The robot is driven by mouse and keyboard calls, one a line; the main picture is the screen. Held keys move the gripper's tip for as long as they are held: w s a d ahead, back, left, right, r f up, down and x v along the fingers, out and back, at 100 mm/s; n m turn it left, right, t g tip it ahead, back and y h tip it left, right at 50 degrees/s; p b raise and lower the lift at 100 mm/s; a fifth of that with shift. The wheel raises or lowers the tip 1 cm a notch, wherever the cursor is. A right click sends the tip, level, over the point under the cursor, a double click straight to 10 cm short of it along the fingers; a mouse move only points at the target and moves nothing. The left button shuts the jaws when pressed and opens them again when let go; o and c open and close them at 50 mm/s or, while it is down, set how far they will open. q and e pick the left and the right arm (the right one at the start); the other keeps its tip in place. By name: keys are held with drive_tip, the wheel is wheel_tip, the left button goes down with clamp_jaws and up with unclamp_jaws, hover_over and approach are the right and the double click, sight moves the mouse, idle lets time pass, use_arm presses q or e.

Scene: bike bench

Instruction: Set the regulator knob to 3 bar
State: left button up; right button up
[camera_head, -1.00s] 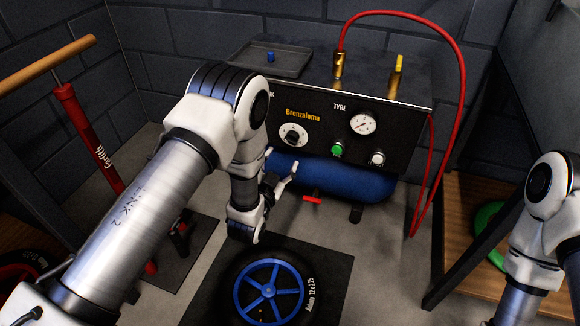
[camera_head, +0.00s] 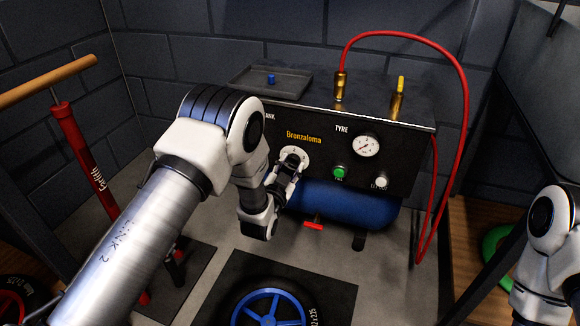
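The regulator knob sits in the middle of a round white dial (camera_head: 304,152) on the compressor's black front panel, below the yellow brand lettering. My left gripper (camera_head: 292,165) is at the knob, its fingers in front of the lower part of the dial. The fingers hide most of the knob and its pointer, so I cannot read its setting, and I cannot tell if they touch or grip it. The round TYRE gauge (camera_head: 366,145) is to the right on the panel. Only part of my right arm shows at the right edge; its gripper is out of view.
A green button (camera_head: 339,172) and a white button (camera_head: 380,182) sit right of the dial. A blue tank (camera_head: 345,204) with a red valve handle (camera_head: 313,226) is below. A red hose (camera_head: 463,80) arches at the right. A blue-rimmed wheel (camera_head: 270,308) lies in front.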

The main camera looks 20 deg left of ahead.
idle(0.3)
use_arm(q)
drive_tip(key=shift+r+m+p, duration=0.1)
drive_tip(key=shift+m+p, duration=0.7)
drive_tip(key=shift+m, duration=0.2)
drive_tip(key=m+p, duration=0.2)
drive_tip(key=m, duration=0.2)
drive_tip(key=shift+p, duration=0.35)
drive_tip(key=m+p, duration=0.1)
drive_tip(key=m, duration=0.2)
drive_tip(key=shift+m+p, duration=0.35)
drive_tip(key=shift+m, duration=0.05)
drive_tip(key=m+p, duration=0.1)
drive_tip(key=m, duration=0.3)
drive_tip(key=shift+m+p, duration=0.3)
drive_tip(key=shift+p, duration=0.1)
drive_tip(key=m+p, duration=0.2)
drive_tip(key=m, duration=0.7)
drive_tip(key=shift+m+p, duration=0.3)
drive_tip(key=shift+m, duration=0.1)
drive_tip(key=shift+f+m, duration=0.2)
drive_tip(key=shift+m, duration=1.2)
